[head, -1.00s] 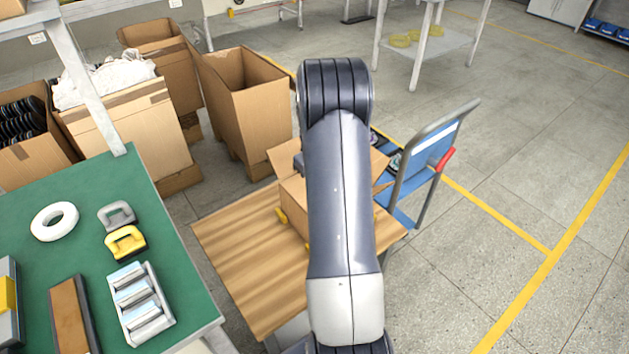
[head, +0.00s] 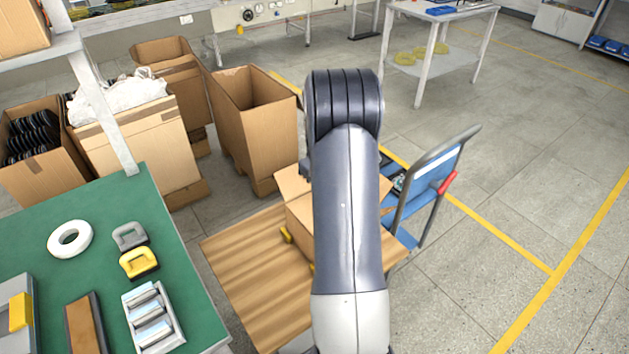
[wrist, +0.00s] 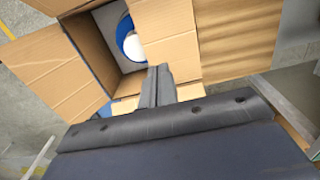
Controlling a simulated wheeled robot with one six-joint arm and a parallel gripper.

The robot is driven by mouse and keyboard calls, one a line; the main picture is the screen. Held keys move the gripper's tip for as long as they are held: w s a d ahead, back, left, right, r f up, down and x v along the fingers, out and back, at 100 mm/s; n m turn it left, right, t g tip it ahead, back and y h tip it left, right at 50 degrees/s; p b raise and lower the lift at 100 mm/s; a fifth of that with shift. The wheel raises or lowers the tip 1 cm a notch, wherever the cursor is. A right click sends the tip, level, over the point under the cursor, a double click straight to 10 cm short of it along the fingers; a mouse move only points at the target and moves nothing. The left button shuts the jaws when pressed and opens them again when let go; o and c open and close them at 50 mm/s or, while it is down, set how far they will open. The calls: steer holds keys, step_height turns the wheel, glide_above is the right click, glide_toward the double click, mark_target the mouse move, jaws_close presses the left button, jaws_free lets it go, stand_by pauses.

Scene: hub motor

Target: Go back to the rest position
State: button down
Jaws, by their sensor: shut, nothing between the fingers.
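My gripper (wrist: 158,86) shows in the wrist view with its two dark fingers together and nothing between them. It hangs over an open cardboard box (wrist: 120,75), in front of one of the box flaps. A white and blue round object (wrist: 132,42) shows inside the box. In the head view my arm rises through the middle and hides the gripper. The same box (head: 298,205) stands partly behind the arm on a wooden table (head: 252,268).
A green workbench (head: 60,265) at left bears a white ring (head: 70,239), a grey part (head: 129,236), a yellow part (head: 138,262) and a roller tray (head: 152,318). Large cardboard boxes (head: 255,125) stand behind. A blue cart (head: 425,195) is right of the arm. Open floor (head: 540,150) lies at right.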

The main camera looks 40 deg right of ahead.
step_height(320, 180, down, 9)
steer(key=b, duration=0.6)
steer(key=shift+r, duration=0.15)
step_height(320, 180, up, 9)
steer(key=p, duration=0.6)
step_height(320, 180, down, 9)
steer(key=b, duration=0.6)
steer(key=shift+f, duration=0.2)
step_height(320, 180, up, 5)
steer(key=p, duration=0.3)
steer(key=shift+r+p, duration=0.15)
steer(key=shift+p, duration=0.15)
steer(key=a, duration=0.4)
steer(key=shift+a+b, duration=0.35)
steer(key=shift+a, duration=0.65)
